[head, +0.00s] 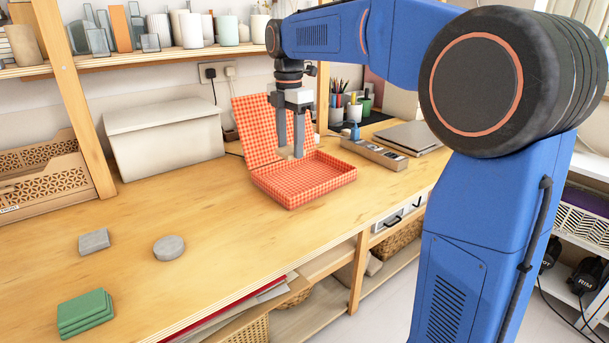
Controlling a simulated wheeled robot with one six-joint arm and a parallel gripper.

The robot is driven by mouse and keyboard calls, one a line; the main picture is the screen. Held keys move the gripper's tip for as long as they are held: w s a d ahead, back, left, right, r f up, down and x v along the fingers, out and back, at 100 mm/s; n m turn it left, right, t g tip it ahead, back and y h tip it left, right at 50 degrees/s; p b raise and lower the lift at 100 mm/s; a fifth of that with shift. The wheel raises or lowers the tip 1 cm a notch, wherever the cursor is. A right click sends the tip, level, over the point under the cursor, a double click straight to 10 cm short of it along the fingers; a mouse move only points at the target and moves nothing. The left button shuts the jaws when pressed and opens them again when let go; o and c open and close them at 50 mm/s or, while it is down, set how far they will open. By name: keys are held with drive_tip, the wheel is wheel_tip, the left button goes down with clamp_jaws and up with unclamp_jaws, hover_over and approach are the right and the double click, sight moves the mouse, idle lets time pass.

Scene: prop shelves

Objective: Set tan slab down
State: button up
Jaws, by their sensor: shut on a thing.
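My gripper (291,149) points down over the open red gingham box (305,190), close to its raised lid. It is shut on the tan slab (287,153), of which only a small pale piece shows at the fingertips. The slab is low, near the back inner part of the box. I cannot tell whether it touches the box floor. The box lies open on the wooden bench, with its lid (255,125) leaning up behind.
A grey square slab (94,241), a grey round disc (169,248) and stacked green slabs (85,312) lie at the bench's left. A grey-white lidded bin (165,140) stands behind. An organiser tray (374,153) and a laptop (408,138) are right of the box. The bench middle is clear.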

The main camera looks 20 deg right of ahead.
sight(292, 149)
drive_tip(key=f, duration=0.5)
drive_tip(key=shift+w+d, duration=0.1)
drive_tip(key=shift+d, duration=0.1)
drive_tip(key=shift+f, duration=2.45)
drive_tip(key=o, duration=1.1)
drive_tip(key=shift+f, duration=0.15)
